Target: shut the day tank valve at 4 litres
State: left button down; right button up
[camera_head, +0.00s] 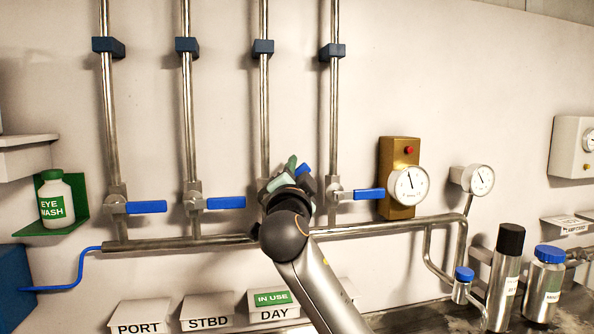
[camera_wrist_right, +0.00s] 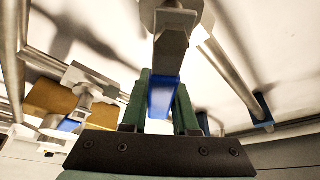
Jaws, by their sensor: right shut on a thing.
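The day tank valve stands on the third pipe, above the box lettered DAY (camera_head: 274,313); its body is mostly hidden behind my right gripper (camera_head: 283,178) in the head view. The right wrist view shows its blue handle (camera_wrist_right: 163,95) between my green right fingers (camera_wrist_right: 160,105), which are shut on it. The handle's exact angle is hard to tell. A round dial (camera_head: 409,185) on a brass plate has its needle pointing nearly straight up; its figures are too small to read. My left gripper is not in view.
Blue-handled valves (camera_head: 146,207), (camera_head: 225,202) and (camera_head: 369,194) on the neighbouring pipes have horizontal handles. A green IN USE tag (camera_head: 271,299) sits on the DAY box. PORT (camera_head: 138,328) and STBD (camera_head: 208,322) boxes stand left. Bottles (camera_head: 505,270) stand on the counter at right.

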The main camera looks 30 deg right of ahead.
grip_shut()
dwell(0.8)
